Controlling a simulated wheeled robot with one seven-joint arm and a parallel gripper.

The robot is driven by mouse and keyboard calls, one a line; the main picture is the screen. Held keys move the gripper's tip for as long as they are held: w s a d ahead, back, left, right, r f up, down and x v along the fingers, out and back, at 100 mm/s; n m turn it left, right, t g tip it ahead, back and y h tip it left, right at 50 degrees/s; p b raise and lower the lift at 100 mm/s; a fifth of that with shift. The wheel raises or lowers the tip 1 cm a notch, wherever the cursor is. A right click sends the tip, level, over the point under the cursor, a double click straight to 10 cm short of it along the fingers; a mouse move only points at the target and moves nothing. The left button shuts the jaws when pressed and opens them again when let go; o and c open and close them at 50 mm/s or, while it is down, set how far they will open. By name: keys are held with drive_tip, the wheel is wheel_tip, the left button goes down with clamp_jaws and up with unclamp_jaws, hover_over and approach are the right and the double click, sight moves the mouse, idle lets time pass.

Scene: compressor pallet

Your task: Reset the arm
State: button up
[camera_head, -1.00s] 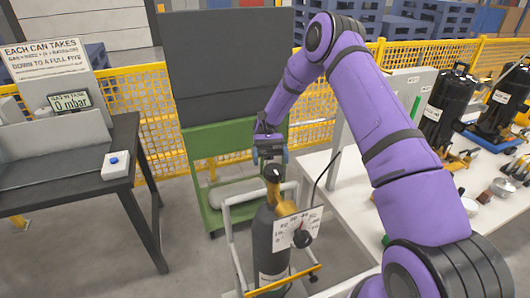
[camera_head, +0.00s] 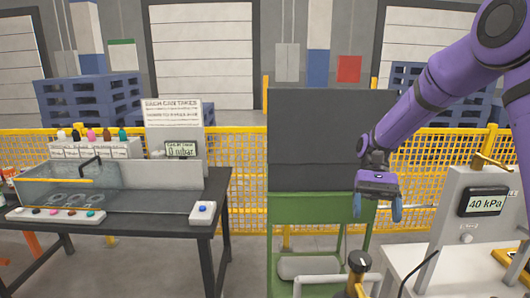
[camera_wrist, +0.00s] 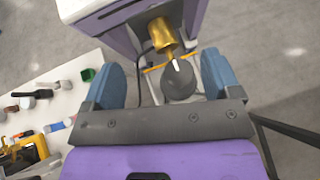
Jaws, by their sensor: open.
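My gripper (camera_head: 378,210) hangs from my purple arm (camera_head: 440,95) in the head view, in front of the dark panel of the green cart. Its two blue fingers point down and stand apart, with nothing between them. In the wrist view my gripper (camera_wrist: 160,85) shows its blue fingers wide apart. A dark gas bottle with a brass valve (camera_wrist: 162,35) shows beyond and between the fingertips, apart from them.
The green cart (camera_head: 320,240) with a dark panel (camera_head: 310,140) stands in the middle. A black bench (camera_head: 150,220) with a blue-button box (camera_head: 203,212) is left. A white table (camera_head: 440,262) with a gauge reading 40 kPa (camera_head: 485,202) is right. Yellow fencing (camera_head: 240,200) runs behind.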

drive_tip(key=s+d+r+n+t+h, duration=0.1)
drive_tip(key=s+d+r+t, duration=0.1)
drive_tip(key=s+r+t, duration=0.5)
drive_tip(key=s+d+r+n+t+h, duration=0.1)
drive_tip(key=s+r+t, duration=0.6)
drive_tip(key=s, duration=0.8)
drive_tip(key=shift+s+d+r+n+t+h, duration=0.2)
drive_tip(key=shift+s+d+n+t+h, duration=0.15)
drive_tip(key=shift+d+t, duration=0.55)
